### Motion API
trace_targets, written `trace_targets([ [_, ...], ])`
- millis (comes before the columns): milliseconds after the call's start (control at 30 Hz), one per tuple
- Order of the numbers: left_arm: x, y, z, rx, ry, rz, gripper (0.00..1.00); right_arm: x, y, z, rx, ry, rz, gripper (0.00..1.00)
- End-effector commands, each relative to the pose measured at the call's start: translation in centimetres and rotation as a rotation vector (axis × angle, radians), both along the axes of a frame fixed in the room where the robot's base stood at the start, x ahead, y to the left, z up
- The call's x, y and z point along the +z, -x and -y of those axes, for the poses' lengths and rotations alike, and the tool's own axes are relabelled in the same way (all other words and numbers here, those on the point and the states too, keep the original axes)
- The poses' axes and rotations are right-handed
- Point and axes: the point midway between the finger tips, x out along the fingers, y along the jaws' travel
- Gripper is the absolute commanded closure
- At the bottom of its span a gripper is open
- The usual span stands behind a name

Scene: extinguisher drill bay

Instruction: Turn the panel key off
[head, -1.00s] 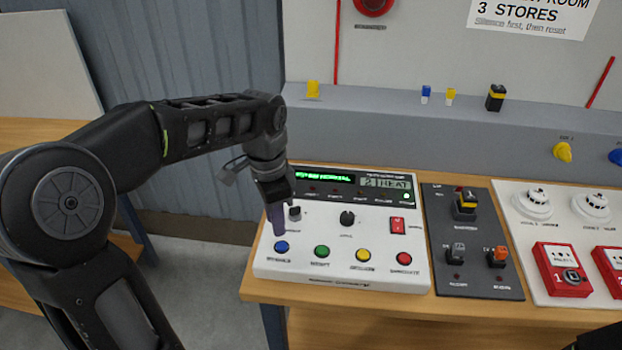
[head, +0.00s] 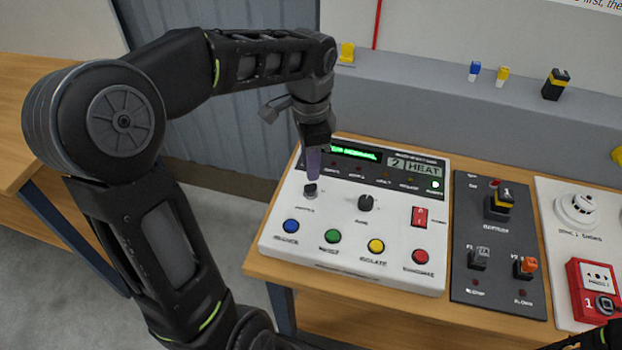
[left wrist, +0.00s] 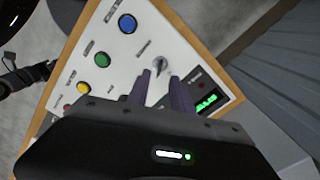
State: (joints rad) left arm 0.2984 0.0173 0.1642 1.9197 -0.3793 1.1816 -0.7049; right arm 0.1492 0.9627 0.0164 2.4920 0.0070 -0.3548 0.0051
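The panel key (head: 310,191) is a small dark switch at the left of the white control panel (head: 285,256). In the left wrist view the key (left wrist: 160,64) looks grey and stands just beyond my fingertips, roughly between them. My left gripper (head: 312,178) points down right over the key. In the left wrist view its two purple fingers (left wrist: 160,78) are apart, with the panel showing between them. Whether they touch the key I cannot tell. A black part at the head view's lower right edge seems to be my right arm; its fingers are not clear.
A dark round knob (head: 366,203) and a red switch (head: 419,216) are to the right of the key. Blue (head: 291,226), green (head: 333,236), yellow (head: 376,246) and red (head: 420,256) buttons line the panel's front. A dark switch panel (head: 490,290) stands beside it.

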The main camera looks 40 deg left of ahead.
Motion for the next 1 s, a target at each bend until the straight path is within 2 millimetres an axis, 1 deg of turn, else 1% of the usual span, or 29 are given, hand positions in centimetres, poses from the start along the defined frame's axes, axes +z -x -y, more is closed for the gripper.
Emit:
trace_targets([
  [200,-3.4,0.2,0.0,0.000,0.002,-0.006,0.73,0.5,0.0,0.0,-0.001,0.002,-0.002,0.00],
  [300,-4.8,0.1,0.0,0.000,0.002,-0.004,0.73,0.6,0.1,0.0,0.000,0.002,-0.003,0.00],
  [400,-5.7,0.1,0.0,0.000,0.002,-0.003,0.73,0.7,0.1,0.0,-0.001,0.003,-0.003,0.00],
  [500,-6.1,0.1,0.0,0.000,0.002,-0.001,0.73,0.7,0.1,0.0,-0.001,0.003,-0.003,0.00],
  [733,-6.1,0.0,0.0,0.000,0.001,-0.001,0.73,0.6,0.1,0.1,-0.001,0.003,-0.003,0.00],
  [1000,-6.1,0.0,0.0,0.000,0.001,-0.001,0.95,0.6,0.1,0.0,-0.001,0.002,-0.003,0.00],
])
